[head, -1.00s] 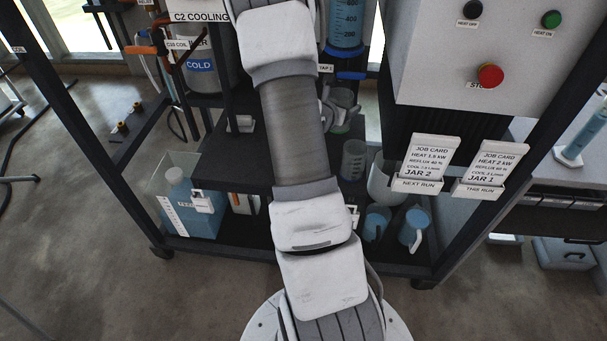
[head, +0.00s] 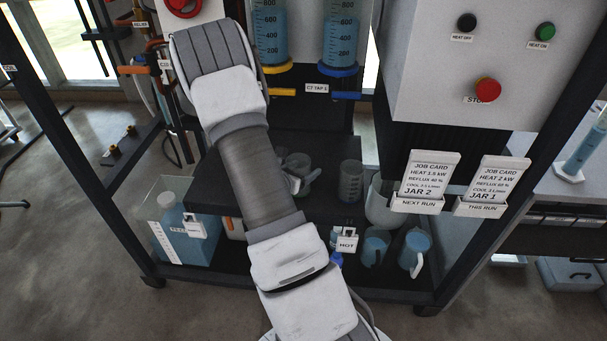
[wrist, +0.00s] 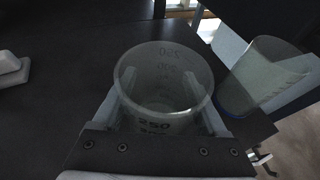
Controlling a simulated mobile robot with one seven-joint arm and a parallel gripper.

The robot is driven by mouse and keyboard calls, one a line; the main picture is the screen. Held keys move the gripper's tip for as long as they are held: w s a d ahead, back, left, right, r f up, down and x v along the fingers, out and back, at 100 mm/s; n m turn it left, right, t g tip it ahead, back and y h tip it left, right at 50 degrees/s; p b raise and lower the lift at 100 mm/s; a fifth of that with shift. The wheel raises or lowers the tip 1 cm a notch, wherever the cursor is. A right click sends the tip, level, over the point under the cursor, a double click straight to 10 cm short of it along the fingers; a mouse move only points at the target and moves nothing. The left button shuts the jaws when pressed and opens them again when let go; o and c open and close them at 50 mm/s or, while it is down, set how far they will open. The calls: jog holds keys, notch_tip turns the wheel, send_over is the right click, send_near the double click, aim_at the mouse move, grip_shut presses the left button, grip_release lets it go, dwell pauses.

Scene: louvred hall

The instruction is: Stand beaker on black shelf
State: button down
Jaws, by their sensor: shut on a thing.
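My gripper (wrist: 168,102) is shut on a clear beaker (wrist: 165,88) with dark volume marks, one finger on either side of it. The beaker looks upright and empty. In the head view the held beaker (head: 297,163) is partly behind my arm, over the black shelf (head: 235,190). The shelf top (wrist: 60,90) also spreads below it in the wrist view. I cannot tell whether its base touches the shelf. A second clear beaker (head: 350,181) stands to its right on the shelf; a clear vessel (wrist: 265,75) shows at the right in the wrist view.
Two blue-filled graduated cylinders (head: 341,35) hang above the shelf at the back. A white control box (head: 480,60) and job cards (head: 428,178) flank it on the right. Blue jugs (head: 414,252) stand on the lower level. The left of the shelf top looks bare.

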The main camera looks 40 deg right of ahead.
jog(key=shift+f, duration=0.35)
jog(key=shift+f, duration=0.25)
grip_release()
jog(key=shift+r, duration=0.1)
jog(key=shift+r, duration=0.1)
